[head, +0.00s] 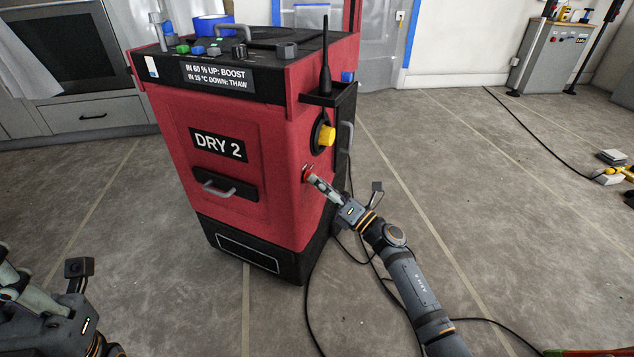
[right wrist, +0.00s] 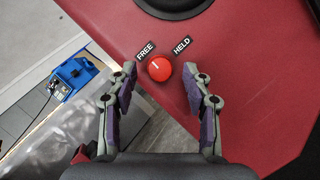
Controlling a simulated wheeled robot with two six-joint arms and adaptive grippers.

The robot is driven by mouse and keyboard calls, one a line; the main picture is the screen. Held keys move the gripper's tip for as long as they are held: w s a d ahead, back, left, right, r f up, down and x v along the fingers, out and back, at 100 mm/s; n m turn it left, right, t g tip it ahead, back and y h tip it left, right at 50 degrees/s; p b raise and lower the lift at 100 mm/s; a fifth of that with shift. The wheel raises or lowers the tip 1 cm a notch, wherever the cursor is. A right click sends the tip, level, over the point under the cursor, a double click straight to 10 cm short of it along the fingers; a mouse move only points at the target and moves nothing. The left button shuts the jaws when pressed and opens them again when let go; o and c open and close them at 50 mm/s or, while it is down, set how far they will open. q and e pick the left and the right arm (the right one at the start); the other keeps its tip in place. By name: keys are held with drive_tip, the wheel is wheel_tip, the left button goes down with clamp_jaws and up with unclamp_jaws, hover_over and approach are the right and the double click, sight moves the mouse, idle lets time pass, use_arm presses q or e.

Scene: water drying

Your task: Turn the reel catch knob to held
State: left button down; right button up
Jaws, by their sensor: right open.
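The red reel catch knob (right wrist: 159,69) is on the red side panel of the DRY 2 machine (head: 283,205). Its white mark points up-left, toward the FREE label (right wrist: 146,51); the HELD label (right wrist: 182,45) is at its upper right. The knob also shows in the head view (head: 307,174). My right gripper (head: 316,181) is open in front of it. In the right wrist view its fingertips stand left and right of the knob, with gaps on both sides. My left gripper (head: 14,283) is partly in view at the lower left, its jaw state unclear.
A yellow knob (head: 327,136) and a grey handle (head: 346,136) are higher on the machine's side. Black cables (head: 312,318) lie on the floor by my right arm. The floor right of that arm is mostly clear.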

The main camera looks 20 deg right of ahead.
drive_tip(key=shift+w+a+r, duration=0.2)
drive_tip(key=shift+w+a, duration=0.2)
drive_tip(key=shift+w, duration=0.2)
clamp_jaws()
